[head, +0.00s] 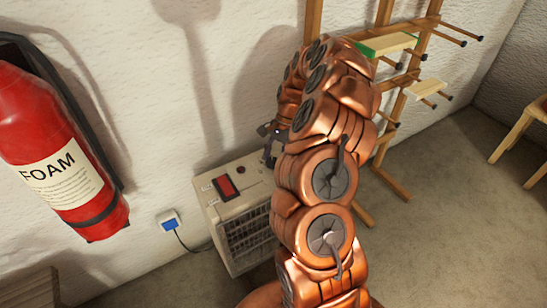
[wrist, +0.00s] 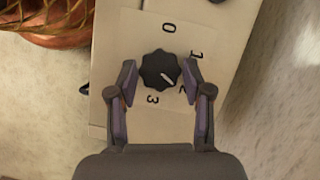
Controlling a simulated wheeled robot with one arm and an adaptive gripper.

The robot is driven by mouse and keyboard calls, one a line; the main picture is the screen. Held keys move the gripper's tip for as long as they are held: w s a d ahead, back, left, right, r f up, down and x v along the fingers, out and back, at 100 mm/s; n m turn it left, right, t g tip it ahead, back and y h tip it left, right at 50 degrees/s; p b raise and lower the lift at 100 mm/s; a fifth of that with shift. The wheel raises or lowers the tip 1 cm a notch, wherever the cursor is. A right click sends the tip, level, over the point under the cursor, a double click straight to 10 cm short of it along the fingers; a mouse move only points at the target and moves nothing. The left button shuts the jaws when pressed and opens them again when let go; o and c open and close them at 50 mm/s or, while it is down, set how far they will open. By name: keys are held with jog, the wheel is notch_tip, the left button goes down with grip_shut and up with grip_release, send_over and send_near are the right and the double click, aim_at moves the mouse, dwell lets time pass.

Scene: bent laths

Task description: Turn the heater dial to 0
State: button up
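The heater (head: 212,214) is a pale box with a grille, standing on the floor against the wall. Its black scalloped dial (wrist: 157,66) shows in the wrist view on a pale plate marked 0, 1, 2 and 3. The 0 is at the top and the 3 at the bottom. A short white mark is on the dial's lower right part, on the side of 2 and 3. My gripper (wrist: 160,74) is open, with one finger on each side of the dial and visible gaps. In the head view my arm hides the dial and most of the gripper.
A red switch (head: 226,187) is on the heater's top. A red foam extinguisher (head: 50,150) hangs at left. A blue-faced plug (head: 169,220) with a cable is on the wall. A wooden rack (head: 398,110) with laths stands behind at right. Floor (head: 450,200) at right is clear.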

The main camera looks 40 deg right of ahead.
jog(key=c, duration=0.7)
